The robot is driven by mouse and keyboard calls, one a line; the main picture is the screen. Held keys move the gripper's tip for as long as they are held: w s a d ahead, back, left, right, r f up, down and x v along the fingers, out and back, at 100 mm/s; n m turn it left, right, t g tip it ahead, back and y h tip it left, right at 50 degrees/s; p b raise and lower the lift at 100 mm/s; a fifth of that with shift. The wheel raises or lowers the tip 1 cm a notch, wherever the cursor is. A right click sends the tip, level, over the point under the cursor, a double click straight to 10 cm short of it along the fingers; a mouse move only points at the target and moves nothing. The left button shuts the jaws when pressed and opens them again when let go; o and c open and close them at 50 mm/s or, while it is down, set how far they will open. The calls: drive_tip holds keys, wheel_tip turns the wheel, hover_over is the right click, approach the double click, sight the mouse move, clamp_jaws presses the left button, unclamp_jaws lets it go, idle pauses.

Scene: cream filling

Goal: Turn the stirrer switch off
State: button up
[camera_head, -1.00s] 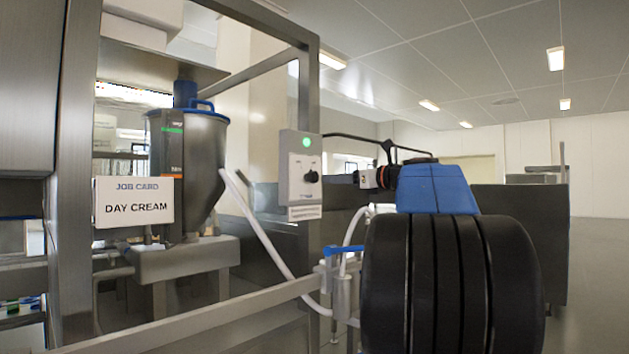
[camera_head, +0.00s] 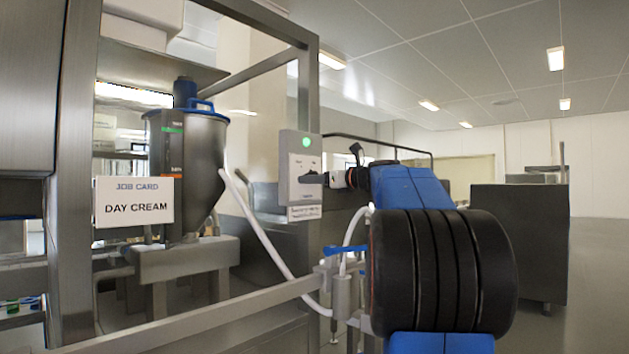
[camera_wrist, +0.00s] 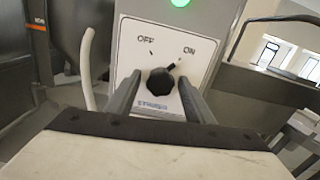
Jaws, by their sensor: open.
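The stirrer switch is a black round knob (camera_wrist: 160,82) on a white panel marked OFF and ON. Its pointer is turned toward ON, at the upper right. The grey switch box (camera_head: 301,150) is fixed to the metal frame post, and its green lamp (camera_head: 306,141) is lit. My gripper (camera_head: 318,179) is in front of the box and hides the knob in the head view. In the wrist view my gripper (camera_wrist: 160,98) is open, with one finger on each side of the knob and a gap showing on both sides.
A steel hopper (camera_head: 203,160) with a blue handle stands behind the frame. A DAY CREAM job card (camera_head: 133,201) hangs at the left. A white hose (camera_head: 262,238) runs below the box. Open floor lies at the right.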

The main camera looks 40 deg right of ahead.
drive_tip(key=c, duration=1)
drive_tip(key=shift+c, duration=0.2)
drive_tip(key=shift+n, duration=0.4)
drive_tip(key=n, duration=0.6)
drive_tip(key=shift+d+n, duration=0.1)
drive_tip(key=shift+n, duration=0.2)
drive_tip(key=n, duration=0.6)
drive_tip(key=shift+d+r, duration=0.1)
drive_tip(key=shift+n, duration=0.4)
